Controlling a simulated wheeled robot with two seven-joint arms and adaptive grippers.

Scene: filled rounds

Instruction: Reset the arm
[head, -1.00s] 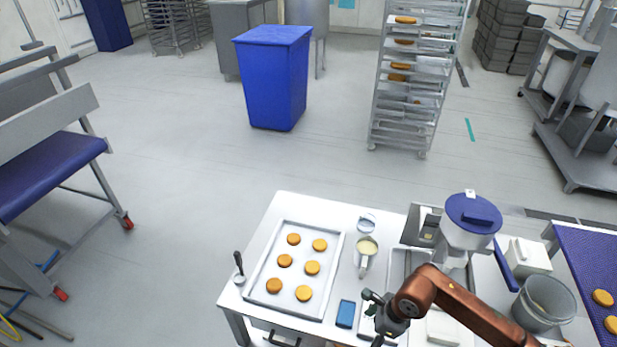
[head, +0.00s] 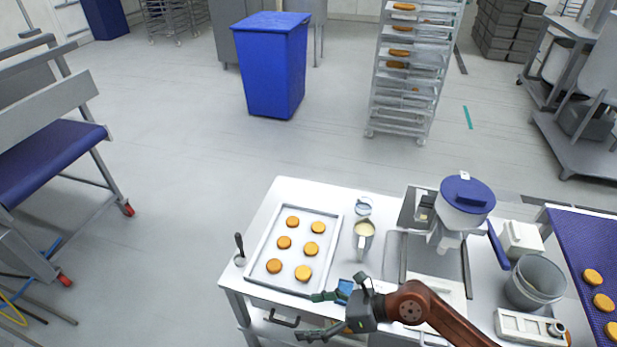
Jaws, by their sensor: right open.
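My right arm, orange-brown with a dark gripper (head: 312,316), comes in from the lower right over the front edge of the white table (head: 232,280). Its fingers point left, spread apart and empty. The upper finger lies, in the picture, just below the tray's front right corner and partly covers a small blue item (head: 345,287). My left arm and gripper do not show.
A tray (head: 333,232) with several orange-brown rounds is on the table's left. A jug (head: 363,238), a blue-lidded machine (head: 466,196) and a grey bucket (head: 535,282) stand right of it. A blue conveyor (head: 577,240) with rounds is at far right.

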